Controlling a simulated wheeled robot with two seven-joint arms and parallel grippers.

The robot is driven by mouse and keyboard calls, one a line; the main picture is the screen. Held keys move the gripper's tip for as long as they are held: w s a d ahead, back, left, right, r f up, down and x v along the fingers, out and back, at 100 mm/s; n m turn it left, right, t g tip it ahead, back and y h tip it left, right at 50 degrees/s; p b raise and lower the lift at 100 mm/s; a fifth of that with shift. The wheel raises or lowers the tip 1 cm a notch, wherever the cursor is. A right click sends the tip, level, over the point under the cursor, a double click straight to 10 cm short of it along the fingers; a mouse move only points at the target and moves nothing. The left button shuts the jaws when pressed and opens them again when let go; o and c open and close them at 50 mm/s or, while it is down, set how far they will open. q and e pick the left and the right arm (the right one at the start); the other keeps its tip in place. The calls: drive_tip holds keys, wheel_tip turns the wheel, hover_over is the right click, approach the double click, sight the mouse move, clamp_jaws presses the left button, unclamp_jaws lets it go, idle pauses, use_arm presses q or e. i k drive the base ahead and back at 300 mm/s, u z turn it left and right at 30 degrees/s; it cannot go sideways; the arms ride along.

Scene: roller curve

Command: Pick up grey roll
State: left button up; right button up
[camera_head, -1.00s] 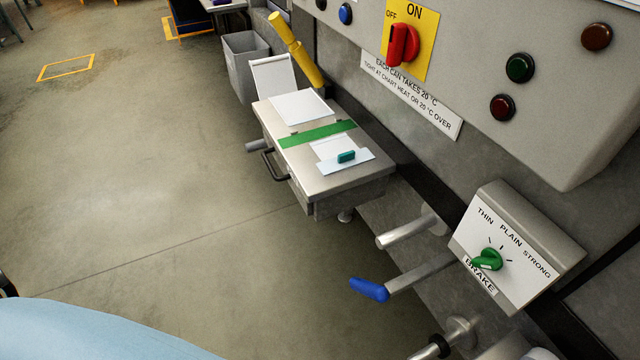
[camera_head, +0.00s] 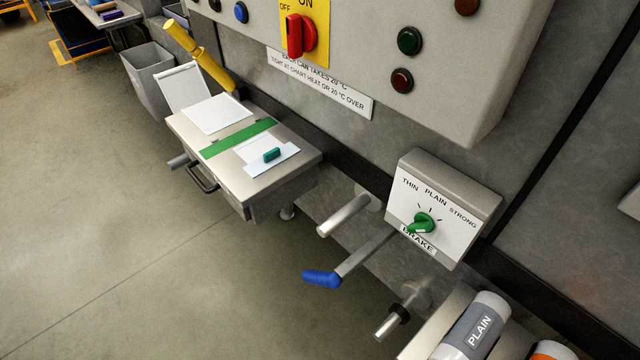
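A grey roll (camera_head: 472,330) with a "PLAIN" label and a pale end lies at the bottom right, on a light shelf or tray (camera_head: 432,325) beside the machine. Its lower end is cut off by the picture's edge. Neither of my grippers shows in the head view.
An orange roll (camera_head: 550,351) shows partly to the right of the grey roll. Metal bars (camera_head: 345,213), a blue-handled lever (camera_head: 322,279) and a brake dial box (camera_head: 445,205) stick out from the machine. A small metal table (camera_head: 285,170) stands further back. The floor (camera_head: 200,290) at left is clear.

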sight(475, 335)
drive_tip(key=z, duration=2.45)
